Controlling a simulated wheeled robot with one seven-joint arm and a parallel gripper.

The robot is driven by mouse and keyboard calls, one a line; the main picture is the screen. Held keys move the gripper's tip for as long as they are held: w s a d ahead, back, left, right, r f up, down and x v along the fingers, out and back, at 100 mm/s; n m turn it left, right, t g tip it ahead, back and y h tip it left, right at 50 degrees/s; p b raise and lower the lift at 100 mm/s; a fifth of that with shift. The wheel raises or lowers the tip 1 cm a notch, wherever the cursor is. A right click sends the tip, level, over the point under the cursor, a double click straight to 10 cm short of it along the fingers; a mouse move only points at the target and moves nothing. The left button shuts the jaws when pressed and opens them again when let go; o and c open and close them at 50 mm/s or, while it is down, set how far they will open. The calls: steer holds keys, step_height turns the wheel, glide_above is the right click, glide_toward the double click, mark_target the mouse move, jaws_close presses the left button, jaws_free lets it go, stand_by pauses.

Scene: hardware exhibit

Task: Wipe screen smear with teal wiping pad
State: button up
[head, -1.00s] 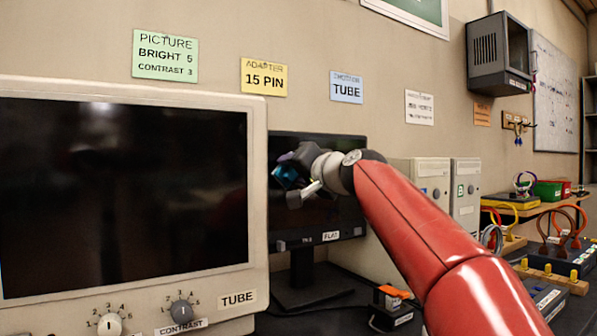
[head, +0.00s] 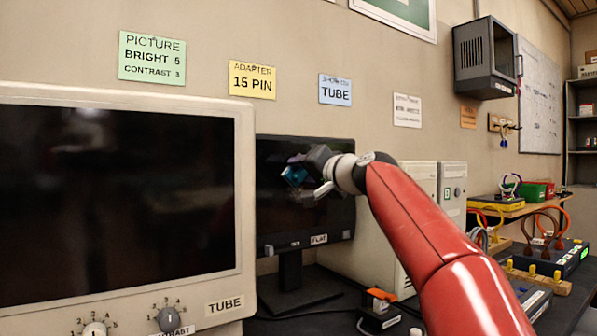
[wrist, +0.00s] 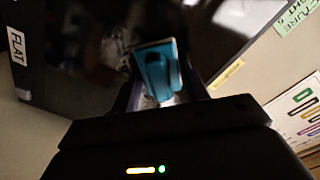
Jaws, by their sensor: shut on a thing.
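The teal wiping pad (head: 294,176) is held in my gripper (head: 304,172), in front of the dark screen of the flat monitor (head: 275,215). In the wrist view the pad (wrist: 153,72) sits between the fingers, with the monitor's dark screen (wrist: 75,60) behind it. A faint greyish smear (wrist: 114,48) shows on the screen just left of the pad. Whether the pad touches the screen cannot be told. My gripper hides part of the screen in the head view.
A large tube monitor (head: 240,150) stands close at the left, partly in front of the flat monitor. Beige computer cases (head: 451,190) stand behind my arm. A small orange-and-black device (head: 379,308) lies on the dark bench. Cables and boards (head: 545,250) occupy the right.

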steer(key=w+d+p, duration=0.3)
steer(key=w+d, duration=0.2)
steer(key=d, duration=0.3)
steer(key=shift+w, duration=0.35)
stand_by(0.5)
steer(key=shift+d, duration=0.1)
steer(key=shift+b+v, duration=1.9)
steer(key=shift+v, duration=1.05)
